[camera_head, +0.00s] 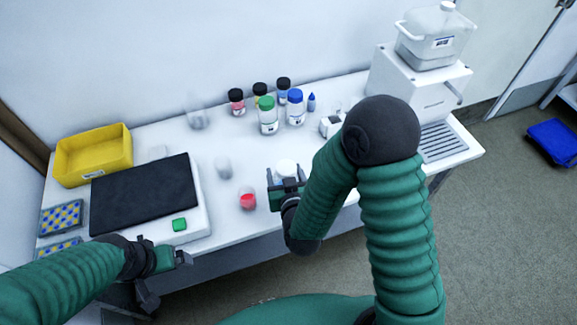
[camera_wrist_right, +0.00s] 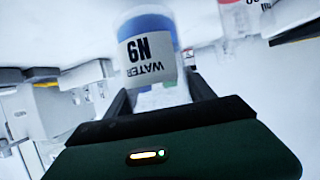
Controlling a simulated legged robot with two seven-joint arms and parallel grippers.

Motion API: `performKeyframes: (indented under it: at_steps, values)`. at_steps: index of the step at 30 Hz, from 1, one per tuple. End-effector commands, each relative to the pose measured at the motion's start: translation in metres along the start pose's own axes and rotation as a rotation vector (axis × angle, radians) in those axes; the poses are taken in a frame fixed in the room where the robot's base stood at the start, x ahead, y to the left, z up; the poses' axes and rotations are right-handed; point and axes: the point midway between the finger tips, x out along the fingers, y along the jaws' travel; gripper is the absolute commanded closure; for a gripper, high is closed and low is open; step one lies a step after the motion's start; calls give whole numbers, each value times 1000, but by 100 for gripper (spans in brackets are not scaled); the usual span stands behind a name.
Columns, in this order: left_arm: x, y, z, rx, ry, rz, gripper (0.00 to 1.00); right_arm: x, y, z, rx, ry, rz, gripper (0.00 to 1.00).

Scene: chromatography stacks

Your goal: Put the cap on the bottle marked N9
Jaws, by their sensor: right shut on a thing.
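The N9 bottle (camera_wrist_right: 149,52) has blue liquid and a white label reading N9 WATER, turned upside down in the right wrist view. In the head view my right arm hides most of it. My right gripper (camera_head: 286,180) is shut on a white round cap (camera_head: 286,167) near the front edge of the table. The cap is at the bottle's top end; I cannot tell whether it is seated. My left gripper (camera_head: 168,279) is open and empty, in front of the table.
An uncapped bottle with red liquid (camera_head: 248,199) stands close to the left of my right gripper, a clear vessel (camera_head: 224,167) behind it. Capped bottles (camera_head: 267,117) stand at the back. A black-topped device (camera_head: 145,193) and yellow bin (camera_head: 92,155) fill the left.

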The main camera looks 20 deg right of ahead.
Motion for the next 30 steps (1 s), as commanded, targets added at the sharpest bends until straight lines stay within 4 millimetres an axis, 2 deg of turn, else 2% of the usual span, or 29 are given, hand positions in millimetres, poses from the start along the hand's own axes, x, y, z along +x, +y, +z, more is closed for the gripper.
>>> performKeyframes:
  at_steps: [1, 6, 9, 12, 20, 24, 27, 30]
  values:
    - [-7, 0, -3, 0, 5, 0, 7, 9, 3, -10, 0, 5, 4, 100]
    - [-10, 0, -4, -1, 5, 0, 7, 45, 11, -22, -5, 6, 4, 100]
    - [-10, 0, -4, -1, 5, 0, 7, 59, 16, -26, -8, 5, 2, 100]
    - [-10, 0, -4, -2, 4, 0, 7, 66, 20, -27, -7, 4, -1, 100]
    - [-10, 0, -4, -1, 4, 0, 7, 68, 25, -27, -2, 4, -2, 100]
    - [-10, 0, -4, -1, 4, 0, 7, 81, 29, -30, -3, 4, 2, 100]
    - [-6, 0, -3, -1, 5, 0, 7, 88, 27, -7, -4, -1, -2, 100]
    - [-5, 0, -3, -1, 4, 0, 7, 92, 26, 1, -7, 3, -1, 100]
